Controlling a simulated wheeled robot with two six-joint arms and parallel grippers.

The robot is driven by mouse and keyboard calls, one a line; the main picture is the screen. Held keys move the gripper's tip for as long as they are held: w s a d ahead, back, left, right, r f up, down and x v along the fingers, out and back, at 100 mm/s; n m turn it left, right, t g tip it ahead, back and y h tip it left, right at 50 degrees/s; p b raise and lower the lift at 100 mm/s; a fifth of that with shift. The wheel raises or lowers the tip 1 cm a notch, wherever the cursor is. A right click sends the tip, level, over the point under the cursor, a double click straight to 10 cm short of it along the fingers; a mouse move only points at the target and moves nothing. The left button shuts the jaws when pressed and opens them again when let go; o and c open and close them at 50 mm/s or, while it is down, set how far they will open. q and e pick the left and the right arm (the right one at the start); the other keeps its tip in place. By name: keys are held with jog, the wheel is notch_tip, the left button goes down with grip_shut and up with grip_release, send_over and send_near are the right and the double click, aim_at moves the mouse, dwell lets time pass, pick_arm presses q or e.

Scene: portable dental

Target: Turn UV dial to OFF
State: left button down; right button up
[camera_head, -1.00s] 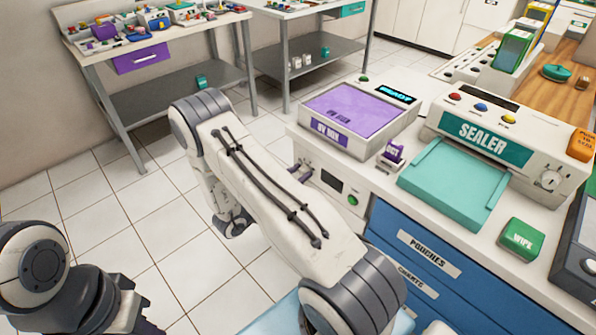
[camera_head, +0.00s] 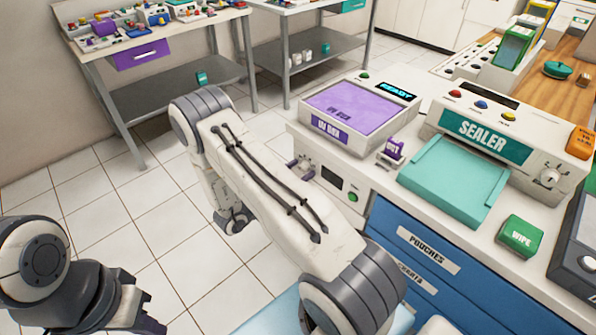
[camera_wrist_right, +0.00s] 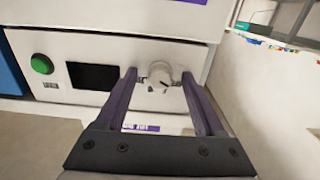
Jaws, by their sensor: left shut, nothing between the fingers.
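The UV dial (camera_wrist_right: 159,75) is a white round knob on the white front panel below the UV box (camera_head: 345,108). A dark mark on it points to the lower right in the right wrist view. My right gripper (camera_wrist_right: 160,78) is open, with one purple finger on each side of the dial. Small gaps show between fingers and knob, so it looks ungripped. In the head view, this gripper (camera_head: 301,169) is at the panel, partly behind my right arm. My left gripper (camera_head: 150,318) is shut and empty at the lower left, away from the panel.
Beside the dial are a dark display (camera_wrist_right: 93,76) and a green button (camera_wrist_right: 41,64). A teal sealer (camera_head: 470,150), a purple tag block (camera_head: 391,150) and a green wipe box (camera_head: 520,237) stand on the counter. Open tiled floor lies left of it.

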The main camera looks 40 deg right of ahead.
jog(key=a, duration=1)
jog(key=shift+s+a+b, duration=0.25)
jog(key=shift+s+b, duration=0.05)
jog(key=shift+s, duration=0.1)
jog(key=shift+w, duration=0.1)
